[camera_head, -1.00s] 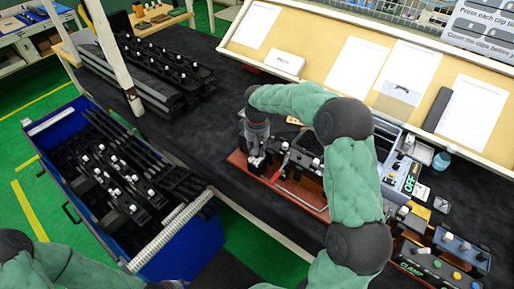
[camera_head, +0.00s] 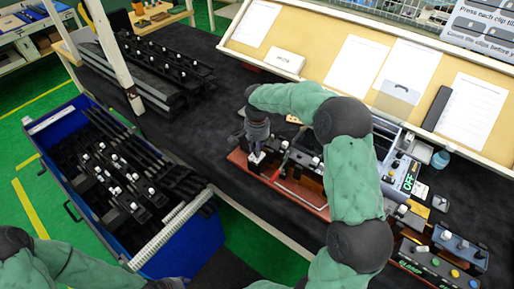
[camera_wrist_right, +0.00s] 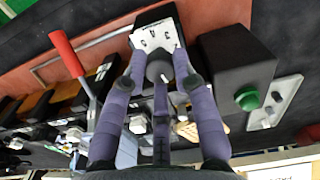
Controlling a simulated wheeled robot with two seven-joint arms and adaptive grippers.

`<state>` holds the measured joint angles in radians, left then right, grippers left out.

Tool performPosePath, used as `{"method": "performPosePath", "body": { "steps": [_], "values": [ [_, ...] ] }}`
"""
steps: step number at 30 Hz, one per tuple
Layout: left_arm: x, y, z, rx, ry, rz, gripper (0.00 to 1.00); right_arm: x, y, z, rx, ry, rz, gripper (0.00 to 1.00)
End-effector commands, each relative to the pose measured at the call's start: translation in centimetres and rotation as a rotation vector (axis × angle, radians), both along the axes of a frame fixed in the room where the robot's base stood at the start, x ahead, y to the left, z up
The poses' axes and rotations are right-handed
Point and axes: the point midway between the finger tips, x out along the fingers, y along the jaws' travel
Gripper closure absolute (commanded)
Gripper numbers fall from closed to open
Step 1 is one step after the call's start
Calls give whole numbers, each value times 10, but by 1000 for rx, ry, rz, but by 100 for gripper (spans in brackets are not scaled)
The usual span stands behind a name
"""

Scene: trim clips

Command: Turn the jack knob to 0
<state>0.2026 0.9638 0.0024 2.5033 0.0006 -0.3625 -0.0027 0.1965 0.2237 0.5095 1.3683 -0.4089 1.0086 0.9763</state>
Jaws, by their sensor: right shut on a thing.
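The jack knob (camera_wrist_right: 158,70) is a dark round knob in the right wrist view. It sits between the purple fingers of my right gripper (camera_wrist_right: 162,75), which is shut on it. A white dial plate with small dark marks (camera_wrist_right: 155,35) lies just beyond the knob; the marks are too small to read. In the head view my right gripper (camera_head: 257,150) points down at the left end of the red-brown fixture base (camera_head: 310,200), with a bit of the white plate (camera_head: 255,157) showing below it. The knob itself is mostly hidden there. My left forearm shows at lower left, but its gripper does not.
A red-handled lever (camera_wrist_right: 68,54) stands left of the fingers in the wrist view. A black box with a green button (camera_wrist_right: 247,98) is close on the right. A blue bin of black trims (camera_head: 190,245) stands left of the bench. A control box (camera_head: 440,262) lies at lower right.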

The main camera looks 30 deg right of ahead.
Motion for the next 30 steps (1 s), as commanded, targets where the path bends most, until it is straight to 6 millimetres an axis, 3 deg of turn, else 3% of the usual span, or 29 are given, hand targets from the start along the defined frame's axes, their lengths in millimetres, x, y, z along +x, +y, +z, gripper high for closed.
{"method": "performPosePath", "body": {
  "steps": [12,29,30],
  "values": [
    [0,0,-1,0,0,0,50,0,0,0,0,-1,-203,100],
    [0,0,-1,0,0,0,50,1,0,1,0,-2,-237,100],
    [0,0,-1,0,0,0,50,1,0,1,0,-2,-237,69]
  ]
}}
